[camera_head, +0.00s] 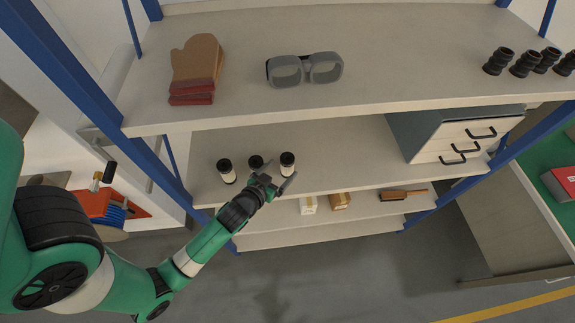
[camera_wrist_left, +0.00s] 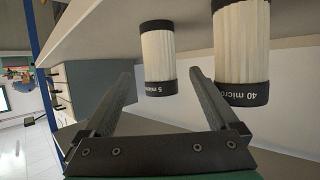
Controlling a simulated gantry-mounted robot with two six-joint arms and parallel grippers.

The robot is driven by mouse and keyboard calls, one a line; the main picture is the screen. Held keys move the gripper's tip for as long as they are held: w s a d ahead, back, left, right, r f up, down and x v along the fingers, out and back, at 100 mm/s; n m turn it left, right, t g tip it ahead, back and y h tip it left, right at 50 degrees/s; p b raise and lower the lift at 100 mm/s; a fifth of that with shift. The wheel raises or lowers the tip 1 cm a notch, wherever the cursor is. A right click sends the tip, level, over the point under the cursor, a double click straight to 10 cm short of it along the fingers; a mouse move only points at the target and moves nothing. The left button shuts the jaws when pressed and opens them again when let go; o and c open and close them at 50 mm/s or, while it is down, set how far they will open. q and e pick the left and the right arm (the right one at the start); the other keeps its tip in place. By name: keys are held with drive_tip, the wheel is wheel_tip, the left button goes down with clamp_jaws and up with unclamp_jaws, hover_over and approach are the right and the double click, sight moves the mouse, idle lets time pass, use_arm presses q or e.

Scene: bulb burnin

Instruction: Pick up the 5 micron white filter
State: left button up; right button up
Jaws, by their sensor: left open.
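The 5 micron white filter (camera_wrist_left: 158,58) is a pleated white cylinder with black end caps. Its label reads "5 micro…" in the left wrist view, where it shows between and beyond my left gripper's fingers. In the head view it appears to be the rightmost filter (camera_head: 287,163) on the middle shelf. A filter marked "40 micro…" (camera_wrist_left: 240,50) stands beside it, larger in the wrist view. My left gripper (camera_head: 278,182) is open and empty in front of the filters, and its fingers (camera_wrist_left: 160,88) show apart. My right gripper is not in view.
Another white filter (camera_head: 226,170) stands at the left of the row. A grey drawer cabinet (camera_head: 440,140) is to the right on the same shelf. The upper shelf (camera_head: 230,110) overhangs; boxes (camera_head: 340,201) and a brush (camera_head: 403,195) lie below. Shelf space between filters and cabinet is clear.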

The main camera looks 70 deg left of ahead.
sight(286, 159)
use_arm(q)
drive_tip(key=b+x, duration=0.1)
drive_tip(key=x, duration=0.4)
drive_tip(key=shift+f, duration=0.2)
drive_tip(key=c, duration=1.4)
drive_tip(key=shift+r+p, duration=0.35)
drive_tip(key=shift+r, duration=0.25)
drive_tip(key=shift+c, duration=0.2)
wheel_tip(286, 159, up, 3)
drive_tip(key=shift+f+p, duration=0.15)
drive_tip(key=shift+p, duration=0.45)
drive_tip(key=d+r, duration=0.2)
drive_tip(key=s+d+r+p, duration=0.1)
drive_tip(key=d+r, duration=0.1)
drive_tip(key=shift+s+r, duration=0.15)
drive_tip(key=shift+r, duration=0.05)
drive_tip(key=s+d+r+p, duration=0.4)
drive_tip(key=d+p, duration=0.1)
drive_tip(key=d, duration=0.4)
drive_tip(key=shift+r+p, duration=0.4)
